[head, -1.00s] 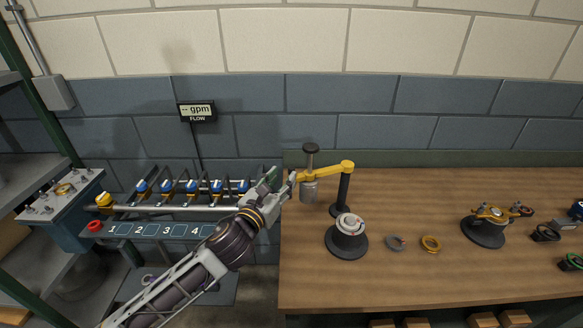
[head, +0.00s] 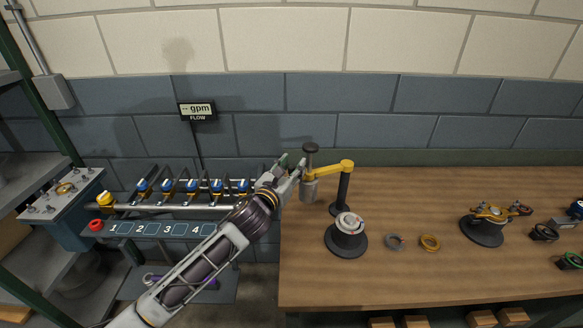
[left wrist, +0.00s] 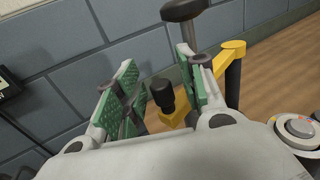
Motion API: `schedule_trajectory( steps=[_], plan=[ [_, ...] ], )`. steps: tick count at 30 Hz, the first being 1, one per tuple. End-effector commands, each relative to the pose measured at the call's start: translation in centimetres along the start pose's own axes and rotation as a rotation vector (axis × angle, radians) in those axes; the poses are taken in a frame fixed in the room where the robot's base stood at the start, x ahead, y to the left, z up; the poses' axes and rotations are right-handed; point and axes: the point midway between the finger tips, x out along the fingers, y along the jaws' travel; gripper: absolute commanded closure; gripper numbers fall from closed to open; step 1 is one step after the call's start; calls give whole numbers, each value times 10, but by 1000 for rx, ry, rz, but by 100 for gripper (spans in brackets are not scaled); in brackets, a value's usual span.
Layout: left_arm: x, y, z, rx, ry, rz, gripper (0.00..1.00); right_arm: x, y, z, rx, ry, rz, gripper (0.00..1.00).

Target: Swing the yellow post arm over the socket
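The yellow post arm (head: 330,171) is carried on a black upright post (head: 343,192) and points left, with a black-topped plunger (head: 310,149) and a grey cylinder (head: 308,191) at its outer part. The socket appears to be the grey round piece on a black base (head: 350,224), in front of the post; the arm is not over it. My left gripper (head: 290,166) is at the arm's outer end. In the left wrist view its green-padded fingers (left wrist: 158,78) are apart, with a black knob (left wrist: 162,95) on the yellow arm's end between them. Contact is not clear. My right gripper is out of view.
A yellow-topped assembly (head: 486,232) stands further right. Left is a blue-handled valve row (head: 192,187) behind a numbered panel (head: 155,230). A flow display (head: 197,111) hangs above.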

Motion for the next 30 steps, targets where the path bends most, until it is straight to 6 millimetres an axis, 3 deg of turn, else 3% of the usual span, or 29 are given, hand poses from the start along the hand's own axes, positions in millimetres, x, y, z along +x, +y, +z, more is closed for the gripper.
schedule_trajectory(
  steps=[6,15,30],
  plan=[
    [0,0,0,0,0,0,63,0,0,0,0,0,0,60],
    [0,0,0,0,0,0,100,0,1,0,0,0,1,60],
    [0,-4,0,1,0,6,100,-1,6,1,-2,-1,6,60]
  ],
)
